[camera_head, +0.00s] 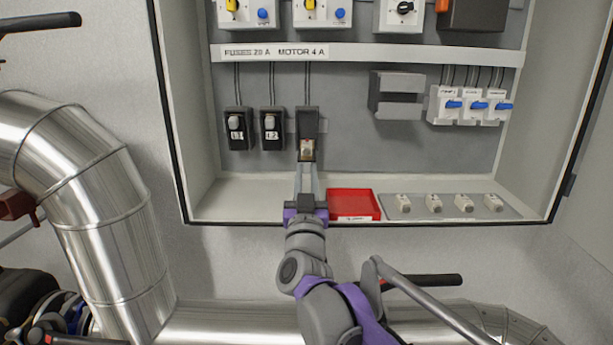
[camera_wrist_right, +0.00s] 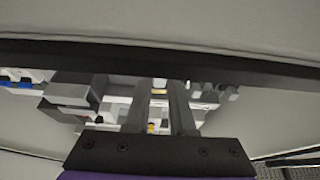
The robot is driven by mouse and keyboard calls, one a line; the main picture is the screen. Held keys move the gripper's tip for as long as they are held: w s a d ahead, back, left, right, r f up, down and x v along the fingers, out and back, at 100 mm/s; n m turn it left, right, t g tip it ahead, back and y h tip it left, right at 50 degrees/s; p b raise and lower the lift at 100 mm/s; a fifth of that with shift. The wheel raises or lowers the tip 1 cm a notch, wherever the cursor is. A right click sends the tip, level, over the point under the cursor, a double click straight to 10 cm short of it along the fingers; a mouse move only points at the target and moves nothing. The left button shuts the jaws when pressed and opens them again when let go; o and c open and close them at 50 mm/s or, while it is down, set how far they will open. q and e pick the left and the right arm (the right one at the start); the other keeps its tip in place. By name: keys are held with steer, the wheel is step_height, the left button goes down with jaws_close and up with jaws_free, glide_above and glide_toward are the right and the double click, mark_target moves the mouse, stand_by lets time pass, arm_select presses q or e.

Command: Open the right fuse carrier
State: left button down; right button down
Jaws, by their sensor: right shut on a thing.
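Three black fuse carriers hang in a row in the cabinet. The left one (camera_head: 238,129) and the middle one (camera_head: 270,128) carry white labels and pale grips. The right fuse carrier (camera_head: 308,121) is directly ahead of my right gripper (camera_head: 306,160), which is shut on it at its lower front. My left gripper is out of view.
A red tray (camera_head: 352,204) lies on the cabinet floor just right of my right gripper. Several white fuses stand on a grey plate (camera_head: 470,207) further right. Breakers with blue levers (camera_head: 479,105) are at the right. Silver pipes (camera_head: 95,205) run outside, left and below.

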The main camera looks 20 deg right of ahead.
steer(key=shift+r, duration=0.1)
steer(key=shift+s+a+r+g, duration=0.1)
steer(key=shift+r+g, duration=0.35)
steer(key=shift+g, duration=0.05)
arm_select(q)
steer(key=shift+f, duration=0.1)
arm_select(e)
steer(key=shift+r+g+y, duration=0.3)
steer(key=shift+g, duration=0.2)
steer(key=c, duration=0.8)
jaws_free()
steer(key=shift+o, duration=0.2)
steer(key=shift+s+a+f, duration=0.15)
steer(key=shift+s+f, duration=0.05)
steer(key=shift+s, duration=0.3)
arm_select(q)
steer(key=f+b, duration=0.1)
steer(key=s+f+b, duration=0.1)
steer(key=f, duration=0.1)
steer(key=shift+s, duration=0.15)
arm_select(e)
steer(key=v, duration=0.9)
steer(key=shift+s, duration=0.4)
